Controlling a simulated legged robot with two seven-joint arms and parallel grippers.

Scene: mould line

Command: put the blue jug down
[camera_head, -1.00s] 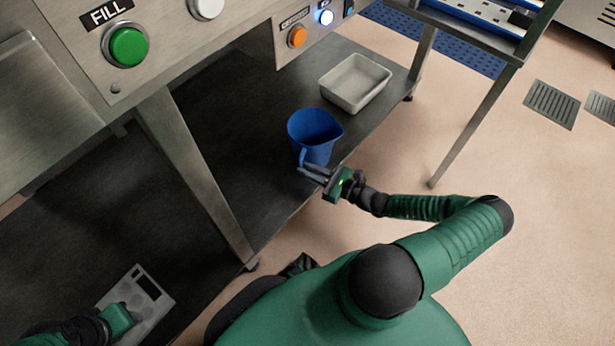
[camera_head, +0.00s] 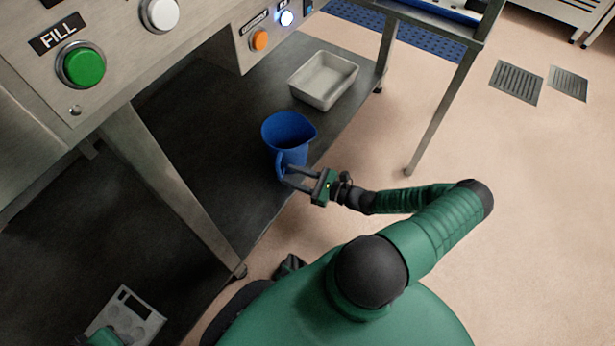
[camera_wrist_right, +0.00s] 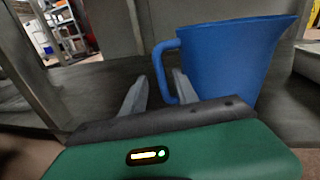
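The blue jug (camera_head: 290,148) stands upright on the dark lower shelf (camera_head: 215,150), its handle toward my right gripper. It also shows in the right wrist view (camera_wrist_right: 225,60). My right gripper (camera_head: 284,176) is open, with its two fingers apart at the handle. In the right wrist view the handle's lower part lies between the spread fingers (camera_wrist_right: 160,82), and a gap shows beside the left one. Only a green part of my left gripper (camera_head: 102,338) shows at the bottom left; its fingers are out of sight.
A pale empty tray (camera_head: 323,82) sits on the shelf behind the jug. A grey device (camera_head: 130,318) lies at the lower left. A metal leg (camera_head: 185,190) and the panel with the green FILL button (camera_head: 83,65) stand left. Open floor lies to the right.

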